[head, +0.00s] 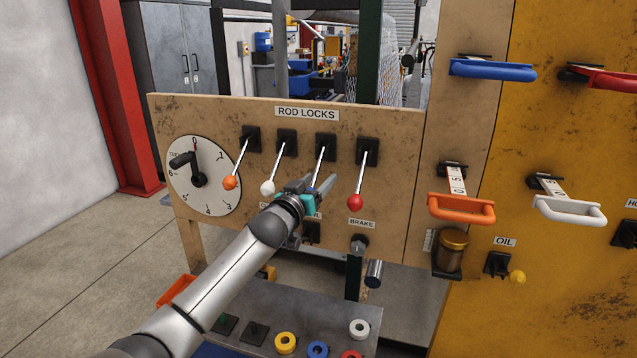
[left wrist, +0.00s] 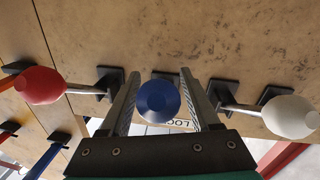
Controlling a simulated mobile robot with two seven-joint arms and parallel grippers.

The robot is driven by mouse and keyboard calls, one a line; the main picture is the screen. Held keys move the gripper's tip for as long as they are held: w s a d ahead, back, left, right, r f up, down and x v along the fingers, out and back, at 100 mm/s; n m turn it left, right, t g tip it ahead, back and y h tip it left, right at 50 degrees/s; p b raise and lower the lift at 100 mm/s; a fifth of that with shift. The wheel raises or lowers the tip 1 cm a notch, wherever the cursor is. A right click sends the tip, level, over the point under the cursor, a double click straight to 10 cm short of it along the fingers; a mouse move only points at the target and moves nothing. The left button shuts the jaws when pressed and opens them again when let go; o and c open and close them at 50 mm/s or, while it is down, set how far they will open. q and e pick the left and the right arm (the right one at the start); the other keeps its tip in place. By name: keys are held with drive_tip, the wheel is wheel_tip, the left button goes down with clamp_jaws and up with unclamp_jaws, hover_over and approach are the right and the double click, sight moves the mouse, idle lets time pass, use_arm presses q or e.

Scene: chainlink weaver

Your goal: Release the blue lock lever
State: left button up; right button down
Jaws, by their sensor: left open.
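The blue lock lever (head: 322,160) is the third of the levers under the ROD LOCKS label. Its rod slants out and down from a black mount on the wooden panel. In the head view its knob is hidden by my left gripper (head: 318,186). In the left wrist view the round blue knob (left wrist: 158,99) sits between the two fingers of my left gripper (left wrist: 160,105), with a gap visible on each side. The gripper is open. My right gripper is not in view.
The white-knobbed lever (head: 268,187) and the red-knobbed lever (head: 355,201) stand close on either side. An orange-knobbed lever (head: 231,182) and a dial (head: 215,195) are further left. Colored handles, including an orange one (head: 461,210), stick out at the right.

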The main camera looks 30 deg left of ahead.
use_arm(q)
drive_tip(key=shift+w, duration=0.3)
clamp_jaws()
idle(0.5)
idle(0.9)
